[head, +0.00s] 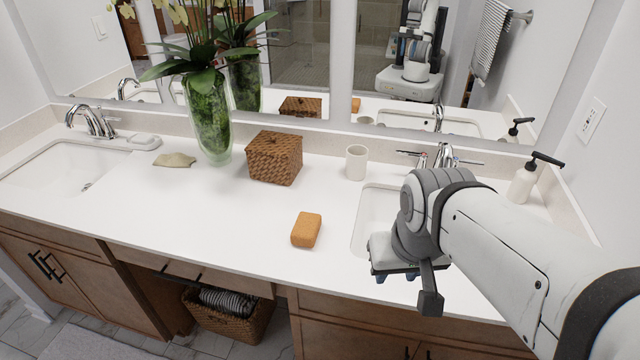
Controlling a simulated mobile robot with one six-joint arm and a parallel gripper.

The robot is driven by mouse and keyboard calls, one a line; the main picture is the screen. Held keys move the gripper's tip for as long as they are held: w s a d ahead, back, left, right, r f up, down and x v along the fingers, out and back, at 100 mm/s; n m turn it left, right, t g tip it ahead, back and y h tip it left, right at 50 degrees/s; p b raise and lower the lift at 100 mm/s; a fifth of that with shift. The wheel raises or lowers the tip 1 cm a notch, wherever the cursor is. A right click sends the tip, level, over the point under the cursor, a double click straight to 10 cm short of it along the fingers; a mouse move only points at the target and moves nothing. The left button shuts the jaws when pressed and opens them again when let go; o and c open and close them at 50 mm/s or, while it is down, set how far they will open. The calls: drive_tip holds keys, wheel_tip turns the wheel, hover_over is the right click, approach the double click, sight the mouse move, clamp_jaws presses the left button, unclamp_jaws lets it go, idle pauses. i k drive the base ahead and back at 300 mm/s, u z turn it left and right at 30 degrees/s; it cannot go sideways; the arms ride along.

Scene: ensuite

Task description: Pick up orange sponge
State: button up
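The orange sponge (306,230) lies flat on the white countertop, left of the right-hand sink and near the front edge. Nothing covers it. My arm reaches in from the right, and my gripper (400,276) is at the front of the right sink, to the right of the sponge and apart from it. The fingers are mostly hidden under the wrist, so I cannot see whether they are open or shut. No object shows in it.
A brown woven box (274,158) and a white cup (356,162) stand behind the sponge. A tall glass vase (209,125) with plants is further left. A soap dispenser (524,182) stands at the right. The counter left of the sponge is clear.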

sight(306, 229)
drive_tip(key=z, duration=2.85)
drive_tip(key=k, duration=2.1)
drive_tip(key=u, duration=1.6)
drive_tip(key=i, duration=1)
drive_tip(key=u, duration=0.05)
